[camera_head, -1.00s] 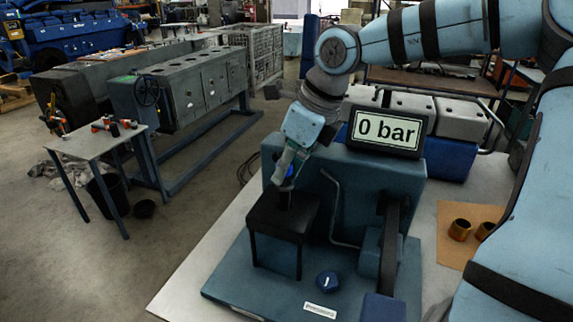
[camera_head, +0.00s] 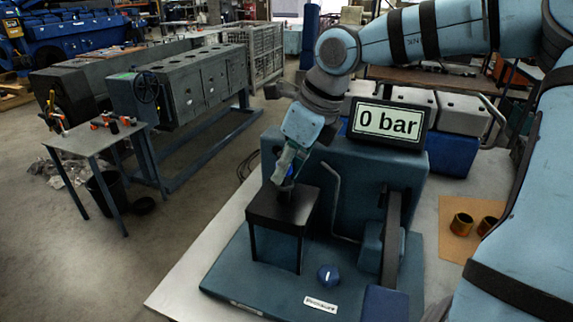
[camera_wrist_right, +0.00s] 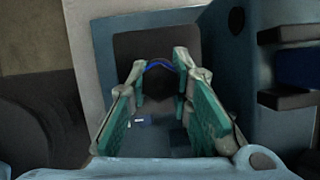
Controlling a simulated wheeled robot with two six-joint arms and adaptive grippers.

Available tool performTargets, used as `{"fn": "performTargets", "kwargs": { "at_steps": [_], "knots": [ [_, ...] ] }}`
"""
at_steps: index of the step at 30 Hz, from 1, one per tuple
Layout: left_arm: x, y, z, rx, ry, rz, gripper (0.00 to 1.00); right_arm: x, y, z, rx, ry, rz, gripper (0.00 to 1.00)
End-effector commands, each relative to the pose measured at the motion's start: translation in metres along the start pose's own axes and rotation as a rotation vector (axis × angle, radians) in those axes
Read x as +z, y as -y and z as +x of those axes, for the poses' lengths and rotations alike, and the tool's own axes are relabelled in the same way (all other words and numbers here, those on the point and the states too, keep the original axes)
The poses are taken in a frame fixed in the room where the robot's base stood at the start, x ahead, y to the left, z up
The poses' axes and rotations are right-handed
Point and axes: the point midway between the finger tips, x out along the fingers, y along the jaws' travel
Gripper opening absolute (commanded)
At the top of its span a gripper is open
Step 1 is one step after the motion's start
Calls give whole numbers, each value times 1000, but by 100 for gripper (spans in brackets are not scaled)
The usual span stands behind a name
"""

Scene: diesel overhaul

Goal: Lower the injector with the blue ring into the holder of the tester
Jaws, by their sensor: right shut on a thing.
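My right gripper (camera_head: 284,170) is above the tester's holder, pointing down, shut on the injector with the blue ring (camera_head: 290,178). Most of the injector is hidden by the fingers; its dark lower end points down at the top of the holder. The holder (camera_head: 265,212) is a dark, square-topped stand on the tester's base. I cannot tell whether the injector's tip is inside its opening. In the right wrist view the blue ring (camera_wrist_right: 158,65) shows as an arc between the teal finger pads, over the dark holder top (camera_wrist_right: 128,45). My left gripper is not in view.
The blue tester body (camera_head: 350,180) stands right behind the holder, with a display (camera_head: 388,123) reading 0 bar. A bent lever (camera_head: 336,205) rises close to the holder's right. A blue knob (camera_head: 328,274) sits in front. Two brass cups (camera_head: 462,223) stand at the right.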

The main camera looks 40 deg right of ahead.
Motion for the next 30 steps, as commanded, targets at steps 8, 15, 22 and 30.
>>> {"fn": "performTargets", "kwargs": {
  "at_steps": [8, 15, 22, 30],
  "knots": [
    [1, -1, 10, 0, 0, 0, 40, -4, 0, 10, 0, 1, 0, 0],
    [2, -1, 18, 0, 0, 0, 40, -7, 0, 18, 0, 1, 0, 0],
    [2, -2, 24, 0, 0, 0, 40, -10, 0, 25, 0, 1, 0, 0],
    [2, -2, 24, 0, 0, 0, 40, -10, 0, 24, 0, 1, 0, 0]
  ]
}}
